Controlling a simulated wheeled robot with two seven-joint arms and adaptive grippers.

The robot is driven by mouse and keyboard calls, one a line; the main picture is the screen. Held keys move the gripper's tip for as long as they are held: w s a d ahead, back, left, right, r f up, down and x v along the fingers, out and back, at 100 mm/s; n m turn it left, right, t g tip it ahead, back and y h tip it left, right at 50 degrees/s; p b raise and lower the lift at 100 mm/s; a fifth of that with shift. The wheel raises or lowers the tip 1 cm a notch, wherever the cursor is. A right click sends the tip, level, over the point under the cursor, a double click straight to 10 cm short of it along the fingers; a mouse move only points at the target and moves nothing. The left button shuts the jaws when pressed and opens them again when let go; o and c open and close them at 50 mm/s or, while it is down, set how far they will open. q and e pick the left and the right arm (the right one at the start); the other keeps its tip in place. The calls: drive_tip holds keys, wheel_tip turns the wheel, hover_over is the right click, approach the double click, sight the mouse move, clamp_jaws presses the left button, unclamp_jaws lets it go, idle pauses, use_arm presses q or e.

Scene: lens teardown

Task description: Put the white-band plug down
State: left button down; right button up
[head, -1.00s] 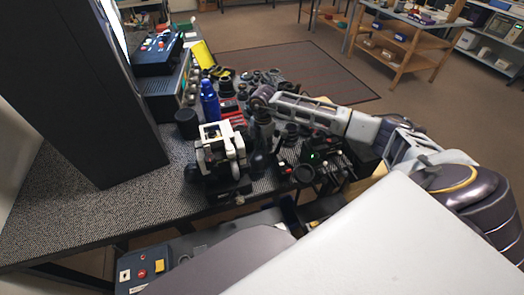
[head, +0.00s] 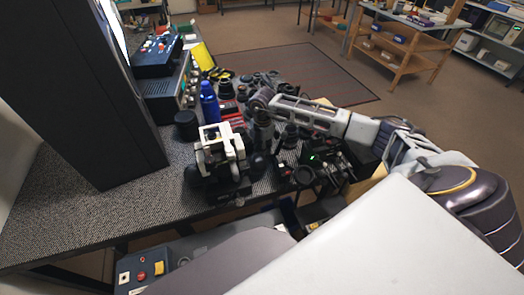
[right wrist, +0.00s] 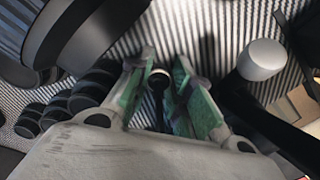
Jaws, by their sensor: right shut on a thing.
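My right gripper (head: 262,122) is over the middle of the crowded bench in the head view, pointing down. In the right wrist view its green-padded fingers (right wrist: 163,80) are closed around a small dark plug with a pale ring at its end, the white-band plug (right wrist: 158,78). It sits between the pads, above a striped grey surface. I cannot tell whether the plug touches that surface. The plug is too small to make out in the head view. My left gripper is not in view.
A white-and-black device (head: 220,160) stands at the bench front, with a blue bottle (head: 209,103) behind it. Dark lens parts crowd around the gripper. In the wrist view, a white-capped post (right wrist: 262,60) stands right of the fingers.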

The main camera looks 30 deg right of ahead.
drive_tip(key=shift+r, duration=0.9)
wheel_tip(320, 180, up, 7)
drive_tip(key=shift+f, duration=0.1)
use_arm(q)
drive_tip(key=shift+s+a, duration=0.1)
use_arm(e)
drive_tip(key=shift+r, duration=0.7)
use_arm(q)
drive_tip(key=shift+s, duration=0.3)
